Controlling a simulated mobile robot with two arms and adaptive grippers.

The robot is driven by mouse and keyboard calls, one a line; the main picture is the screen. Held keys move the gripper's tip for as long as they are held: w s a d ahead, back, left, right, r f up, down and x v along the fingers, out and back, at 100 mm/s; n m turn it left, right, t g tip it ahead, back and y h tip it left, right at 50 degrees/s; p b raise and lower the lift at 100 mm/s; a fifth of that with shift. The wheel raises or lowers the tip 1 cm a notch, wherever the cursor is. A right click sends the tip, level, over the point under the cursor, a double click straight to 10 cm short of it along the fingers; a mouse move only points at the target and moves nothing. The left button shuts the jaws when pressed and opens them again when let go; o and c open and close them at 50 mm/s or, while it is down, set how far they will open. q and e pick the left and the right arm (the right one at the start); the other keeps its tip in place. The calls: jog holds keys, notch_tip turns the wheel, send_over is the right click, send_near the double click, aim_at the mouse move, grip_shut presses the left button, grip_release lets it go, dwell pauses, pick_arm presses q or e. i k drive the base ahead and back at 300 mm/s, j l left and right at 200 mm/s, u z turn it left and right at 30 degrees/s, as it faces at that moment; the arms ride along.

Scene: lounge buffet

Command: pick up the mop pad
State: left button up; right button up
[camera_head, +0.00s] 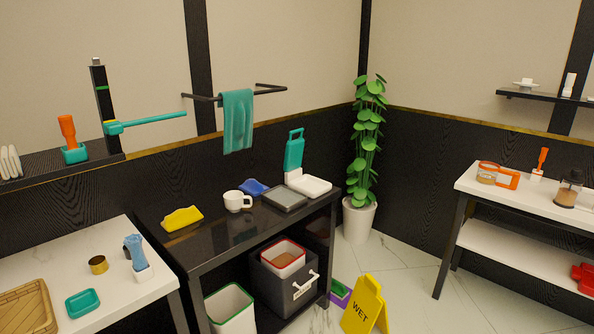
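I cannot tell for sure which thing is the mop pad. On the black table (222,240) lie a folded yellow pad-like piece (182,218) at the left and a blue one (253,187) at the back, behind a white cup (237,201). A grey flat tray-like piece (284,199) lies right of the cup. A white flat piece (309,185) is beside it, next to an upright teal piece with a loop handle (294,151). A teal cloth (237,120) hangs on the wall rail. Neither gripper is in view.
Under the table stand a dark crate (286,290) and a white bin (231,308). A yellow wet-floor sign (364,304) and potted plant (359,218) stand on the floor at the right. White tables stand left (88,255) and right (530,196), with floor between.

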aim_at(338, 290)
jog(key=i+l+u, duration=0.4)
jog(key=l, duration=0.25)
jog(key=l+u, duration=0.25)
jog(key=i+l+u, duration=0.2)
jog(key=l, duration=0.25)
